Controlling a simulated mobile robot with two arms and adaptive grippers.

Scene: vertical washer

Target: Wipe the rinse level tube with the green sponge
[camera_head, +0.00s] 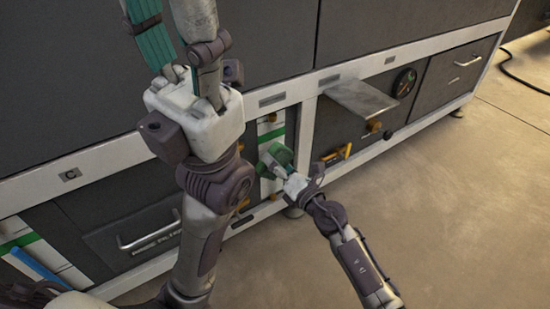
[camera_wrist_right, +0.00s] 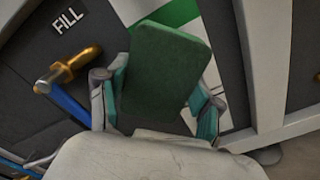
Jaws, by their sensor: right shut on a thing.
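My right gripper (camera_head: 281,167) is shut on the green sponge (camera_head: 272,154), which is pressed between its teal finger pads in the right wrist view (camera_wrist_right: 160,75). The sponge is in front of a white panel with a green band (camera_head: 271,132) on the washer's front; I cannot tell whether it touches. That panel also shows behind the sponge in the right wrist view (camera_wrist_right: 205,60). No rinse level tube can be made out; the sponge and gripper cover part of the panel. My left gripper (camera_head: 170,30) points up, its fingers apart and empty, tips cut off at the top edge.
A FILL label (camera_wrist_right: 67,21), a brass fitting (camera_wrist_right: 68,68) and a blue tube (camera_wrist_right: 68,103) are left of the sponge. A grey shelf (camera_head: 362,98) juts out at right, above a yellow-orange handle (camera_head: 337,154). The floor (camera_head: 465,215) at right is clear.

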